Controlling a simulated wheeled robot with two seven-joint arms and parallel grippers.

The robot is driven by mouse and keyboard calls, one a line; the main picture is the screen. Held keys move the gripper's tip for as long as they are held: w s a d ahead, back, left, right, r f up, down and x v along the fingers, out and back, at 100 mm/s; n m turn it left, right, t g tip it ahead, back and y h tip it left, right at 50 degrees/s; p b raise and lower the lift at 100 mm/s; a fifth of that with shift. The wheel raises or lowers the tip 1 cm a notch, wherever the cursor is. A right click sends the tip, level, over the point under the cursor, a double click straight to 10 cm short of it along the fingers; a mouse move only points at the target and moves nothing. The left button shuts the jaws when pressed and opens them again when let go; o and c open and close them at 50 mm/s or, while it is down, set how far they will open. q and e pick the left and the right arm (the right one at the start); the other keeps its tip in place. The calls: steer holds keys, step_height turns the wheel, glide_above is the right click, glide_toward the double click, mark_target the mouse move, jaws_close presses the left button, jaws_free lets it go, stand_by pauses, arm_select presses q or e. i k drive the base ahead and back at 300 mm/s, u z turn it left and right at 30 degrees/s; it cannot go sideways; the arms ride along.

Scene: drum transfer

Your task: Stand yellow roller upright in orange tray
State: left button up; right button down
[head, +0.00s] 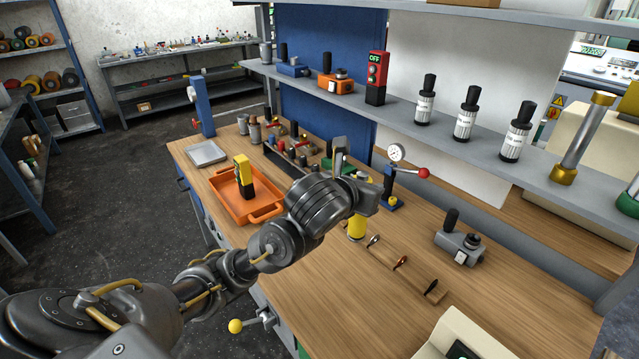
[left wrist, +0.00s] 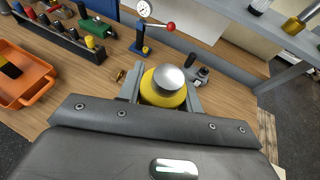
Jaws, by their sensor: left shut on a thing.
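The yellow roller (head: 357,228) shows below my left gripper (head: 361,206) in the head view, roughly upright over the bench right of the tray. Its upper part is hidden by the gripper, and I cannot tell if its base touches the wood. In the left wrist view the roller (left wrist: 164,97), with a silver top, sits between the fingers of my left gripper (left wrist: 165,92), which is shut on it. The orange tray (head: 266,214) lies to the left and holds a yellow and black block (head: 243,177); it also shows in the left wrist view (left wrist: 35,88). My right gripper is out of view.
A dial gauge stand with a red knob (head: 423,173) stands just behind the roller. A rack of several small parts (head: 290,165) lies behind the tray. A wooden strip with tools (head: 405,268) and a grey device (head: 459,243) lie to the right. A shelf (head: 450,135) overhangs the bench's back.

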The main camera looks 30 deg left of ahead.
mark_target(226, 194)
steer(key=k, duration=0.5)
steer(key=u, duration=2.5)
steer(key=i, duration=1.6)
steer(key=z, duration=2.5)
